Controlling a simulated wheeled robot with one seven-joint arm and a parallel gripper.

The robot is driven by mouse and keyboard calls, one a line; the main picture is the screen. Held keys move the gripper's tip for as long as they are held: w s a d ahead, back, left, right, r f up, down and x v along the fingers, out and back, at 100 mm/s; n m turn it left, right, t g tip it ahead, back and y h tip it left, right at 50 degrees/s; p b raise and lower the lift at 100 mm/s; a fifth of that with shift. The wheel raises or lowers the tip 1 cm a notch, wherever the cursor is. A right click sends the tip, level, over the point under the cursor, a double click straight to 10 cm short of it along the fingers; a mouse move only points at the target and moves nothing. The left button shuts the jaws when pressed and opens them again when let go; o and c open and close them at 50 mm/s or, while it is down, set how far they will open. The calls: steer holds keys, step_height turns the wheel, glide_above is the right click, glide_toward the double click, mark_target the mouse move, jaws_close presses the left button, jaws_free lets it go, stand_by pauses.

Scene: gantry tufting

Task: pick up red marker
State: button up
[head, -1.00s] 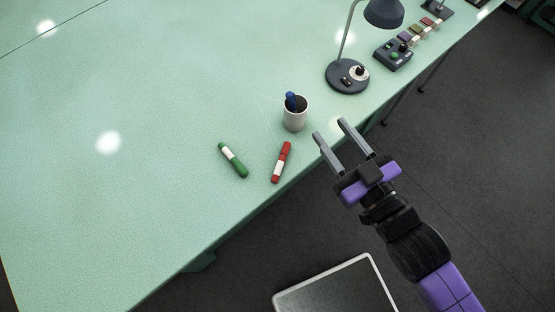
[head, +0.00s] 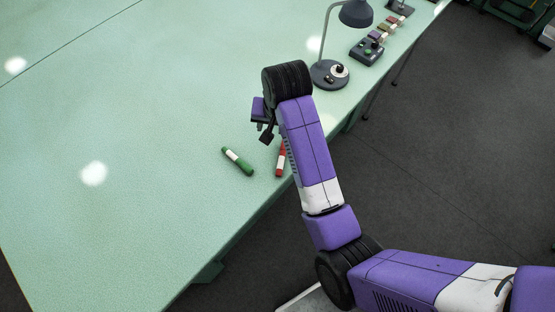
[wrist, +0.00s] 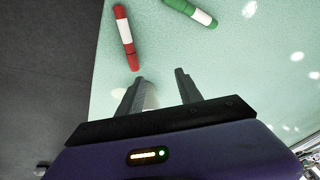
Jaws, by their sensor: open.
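The red marker (head: 280,162) with a white band lies on the green table near its edge, partly hidden by my arm in the head view. In the wrist view the red marker (wrist: 124,38) lies whole, just beyond the left fingertip and not between the fingers. My gripper (wrist: 160,76) is open and points down over the table with nothing gripped. In the head view my arm hides most of the gripper.
A green marker (head: 237,161) lies left of the red one and also shows in the wrist view (wrist: 190,12). A desk lamp (head: 329,74) and a control box (head: 367,51) stand farther back along the edge. The table's left side is clear.

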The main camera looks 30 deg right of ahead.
mark_target(280, 165)
steer(key=s+g, duration=0.1)
steer(key=s, duration=0.1)
steer(key=s+f+g, duration=0.1)
steer(key=s, duration=0.1)
steer(key=s+a+f+m+g, duration=0.1)
steer(key=s, duration=0.1)
steer(key=shift+s+f, duration=0.1)
steer(key=shift+s, duration=0.2)
steer(key=shift+s+f, duration=0.15)
steer(key=shift+s, duration=0.05)
step_height(280, 165, down, 2)
steer(key=b, duration=0.2)
steer(key=shift+w+f+b, duration=0.1)
steer(key=shift+f+b, duration=0.1)
steer(key=shift+b, duration=0.2)
steer(key=shift+f+p, duration=0.55)
steer(key=shift+f, duration=1.95)
jaws_close()
